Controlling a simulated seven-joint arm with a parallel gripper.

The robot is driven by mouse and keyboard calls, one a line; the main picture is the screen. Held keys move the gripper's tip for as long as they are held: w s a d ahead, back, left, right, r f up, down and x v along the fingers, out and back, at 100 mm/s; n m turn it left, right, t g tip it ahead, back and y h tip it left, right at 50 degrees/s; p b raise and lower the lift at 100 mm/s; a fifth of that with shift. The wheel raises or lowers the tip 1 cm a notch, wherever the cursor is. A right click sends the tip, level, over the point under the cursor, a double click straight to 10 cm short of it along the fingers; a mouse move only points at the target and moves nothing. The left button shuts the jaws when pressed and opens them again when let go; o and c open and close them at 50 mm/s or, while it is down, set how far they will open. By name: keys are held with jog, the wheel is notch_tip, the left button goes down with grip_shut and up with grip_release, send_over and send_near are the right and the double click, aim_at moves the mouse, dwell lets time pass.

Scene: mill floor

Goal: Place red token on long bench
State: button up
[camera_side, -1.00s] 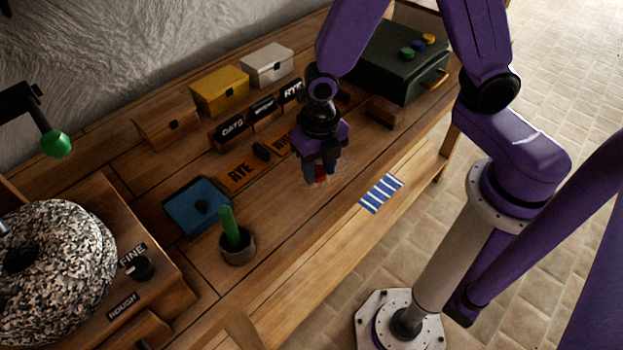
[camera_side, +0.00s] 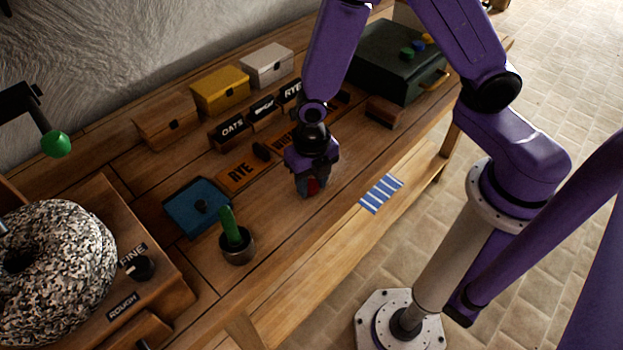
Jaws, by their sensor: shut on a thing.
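My gripper (camera_side: 311,188) points down over the middle of the long bench (camera_side: 285,235), near its front edge. It is shut on the red token (camera_side: 313,186), which shows as a small red patch between the fingers. The fingers hide most of the token. The fingertips are at or very close to the bench top; I cannot tell whether the token touches the wood.
A striped blue cloth (camera_side: 381,194) lies to the right.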

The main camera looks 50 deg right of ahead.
aim_at(312, 186)
jog(key=o, duration=1)
jog(key=shift+f, duration=0.1)
notch_tip(312, 186, up, 12)
jog(key=shift+r, duration=0.2)
jog(key=s+d+r+m, duration=0.2)
jog(key=s+d+m, duration=0.2)
jog(key=s+m, duration=0.1)
jog(key=s+d+r+m, duration=0.2)
jog(key=s+d+m, duration=0.2)
jog(key=m, duration=0.4)
jog(key=s+d+r+m, duration=0.2)
jog(key=s+d+m, duration=0.1)
jog(key=s+m, duration=0.4)
jog(key=shift+s+d+r, duration=0.1)
jog(key=shift+d+r, duration=0.2)
jog(key=shift+d, duration=0.1)
